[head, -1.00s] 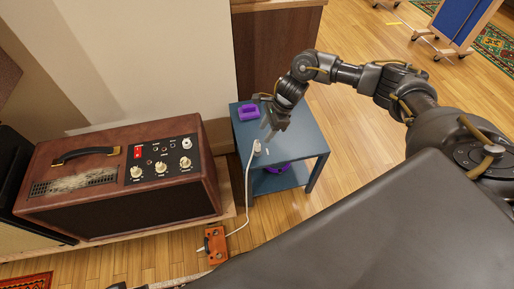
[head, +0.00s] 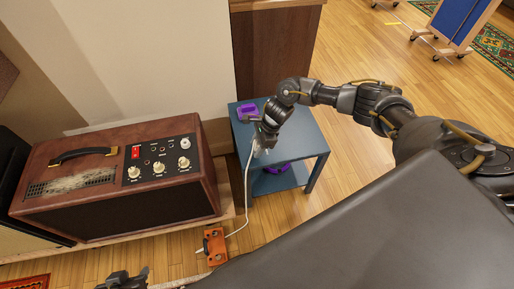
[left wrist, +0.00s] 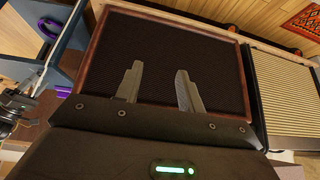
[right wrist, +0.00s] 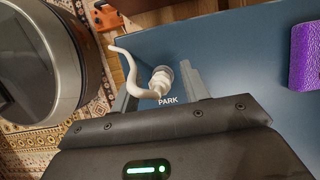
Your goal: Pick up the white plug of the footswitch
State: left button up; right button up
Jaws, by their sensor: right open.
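The white plug (right wrist: 162,80) stands on the blue table (head: 303,145) by a "PARK" label, its white cord curving off. In the right wrist view my right gripper (right wrist: 157,84) is open, with a finger on either side of the plug; I cannot tell whether they touch it. In the head view my right gripper (head: 263,136) is low over the table and mostly hides the plug. The orange footswitch (head: 215,246) lies on the floor, with the cord running up to the table. My left gripper (left wrist: 160,72) is open and empty, facing the amplifier's dark front.
A brown amplifier (head: 110,180) with knobs stands left of the table. A purple object (head: 247,110) lies at the table's back left corner, and another purple item (head: 277,169) is underneath. The table's right side is clear.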

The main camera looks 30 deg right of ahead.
grip_shut()
jog(key=shift+r, duration=0.1)
